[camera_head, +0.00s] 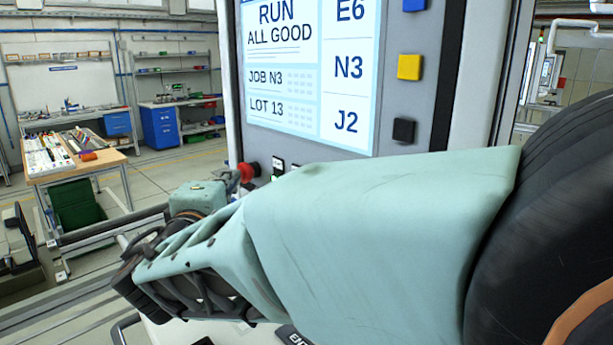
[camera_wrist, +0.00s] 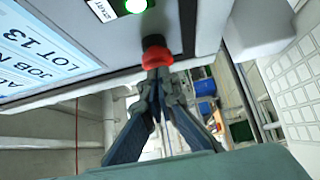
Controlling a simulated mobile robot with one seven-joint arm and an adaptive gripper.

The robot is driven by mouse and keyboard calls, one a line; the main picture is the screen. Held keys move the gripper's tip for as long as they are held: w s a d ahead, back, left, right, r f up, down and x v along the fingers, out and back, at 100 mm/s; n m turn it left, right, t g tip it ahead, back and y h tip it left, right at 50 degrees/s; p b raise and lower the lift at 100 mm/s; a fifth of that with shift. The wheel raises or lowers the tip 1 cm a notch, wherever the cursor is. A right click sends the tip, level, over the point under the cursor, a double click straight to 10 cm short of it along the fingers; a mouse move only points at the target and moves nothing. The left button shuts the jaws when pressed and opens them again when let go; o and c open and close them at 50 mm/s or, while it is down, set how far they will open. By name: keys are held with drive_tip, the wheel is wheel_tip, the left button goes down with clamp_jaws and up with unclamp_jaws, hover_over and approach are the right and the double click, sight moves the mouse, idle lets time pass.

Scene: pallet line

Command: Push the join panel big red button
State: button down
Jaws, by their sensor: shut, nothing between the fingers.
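The big red button (camera_head: 247,172) sticks out from the lower left of the join panel (camera_head: 400,190) in the head view, on a dark base. In the wrist view the red button (camera_wrist: 155,50) is at top centre, with its cap facing my gripper (camera_wrist: 160,80). The fingers are shut together and empty, and their tips overlap the cap's lower edge in that view. I cannot tell whether they touch it. In the head view my arm covers the lower panel, and my fingertips cannot be made out.
The panel screen (camera_head: 310,75) reads RUN ALL GOOD. A yellow button (camera_head: 409,67) and a black button (camera_head: 404,130) sit to its right. A lit green button (camera_wrist: 136,5) is near the red one. A workbench (camera_head: 80,170) stands at left, apart from the panel.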

drive_tip(key=shift+w+d+f, duration=0.1)
drive_tip(key=w+d+b, duration=0.1)
drive_tip(key=b, duration=0.2)
drive_tip(key=shift+d+r, duration=0.15)
drive_tip(key=shift+r, duration=0.05)
drive_tip(key=shift+d, duration=0.1)
drive_tip(key=s, duration=0.8)
drive_tip(key=shift+s+a, duration=0.25)
drive_tip(key=shift+a, duration=0.1)
drive_tip(key=shift+w, duration=0.15)
